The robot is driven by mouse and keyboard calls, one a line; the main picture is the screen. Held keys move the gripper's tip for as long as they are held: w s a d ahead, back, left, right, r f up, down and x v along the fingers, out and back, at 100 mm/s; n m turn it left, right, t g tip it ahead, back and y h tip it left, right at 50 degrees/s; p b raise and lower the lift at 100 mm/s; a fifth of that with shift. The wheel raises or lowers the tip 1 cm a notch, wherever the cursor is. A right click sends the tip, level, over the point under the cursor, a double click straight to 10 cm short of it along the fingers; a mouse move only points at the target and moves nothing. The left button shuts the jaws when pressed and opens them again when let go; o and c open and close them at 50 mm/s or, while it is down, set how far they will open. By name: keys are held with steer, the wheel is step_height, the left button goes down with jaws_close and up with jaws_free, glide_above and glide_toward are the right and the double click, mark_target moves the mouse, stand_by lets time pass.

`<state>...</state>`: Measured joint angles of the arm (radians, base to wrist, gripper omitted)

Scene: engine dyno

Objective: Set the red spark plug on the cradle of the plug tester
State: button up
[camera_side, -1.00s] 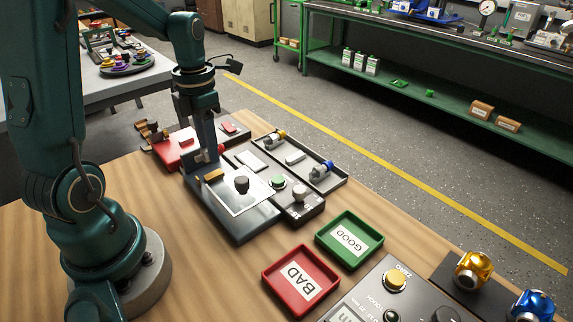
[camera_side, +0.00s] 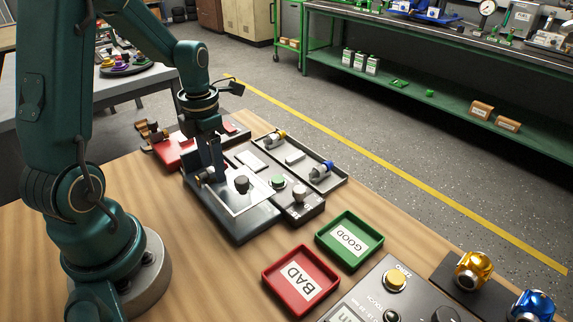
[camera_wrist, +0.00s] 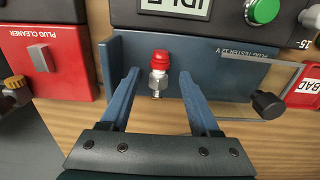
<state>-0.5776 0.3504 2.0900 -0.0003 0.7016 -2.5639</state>
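The red spark plug (camera_wrist: 159,72) shows in the wrist view with its red cap, pale body and metal tip, against the dark blue plug tester (camera_wrist: 218,75). My gripper (camera_wrist: 160,88) is open, one finger either side of the plug, with clear gaps to both. In the side view my gripper (camera_side: 212,155) is low over the back left of the plug tester (camera_side: 239,225). A small brassy and metallic part (camera_side: 207,176) shows below it. The red cap is hidden there, and I cannot tell how the plug rests on the cradle.
The red plug cleaner (camera_wrist: 60,52) stands left of the tester. A grey tray (camera_side: 338,186) holds other plugs at the tester's far side. A clear framed shield (camera_wrist: 270,60) and black knob (camera_wrist: 268,104) are right of my gripper. Green (camera_side: 376,240) and red (camera_side: 268,282) bins stand in front.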

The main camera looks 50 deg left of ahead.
steer(key=shift+r, duration=0.15)
step_height(320, 180, up, 12)
steer(key=f, duration=0.1)
steer(key=s+d+m+t, duration=0.2)
steer(key=d+m, duration=0.2)
steer(key=m, duration=0.8)
steer(key=s+d+m+t, duration=0.1)
steer(key=d+m, duration=0.4)
steer(key=m, duration=0.7)
steer(key=s+d+r+m+t, duration=0.1)
steer(key=d+m, duration=0.4)
steer(key=m, duration=0.7)
steer(key=s+t, duration=0.1)
steer(key=s, duration=0.1)
steer(key=shift+s+t, duration=0.3)
steer(key=shift+s, duration=0.05)
steer(key=shift+a, duration=0.1)
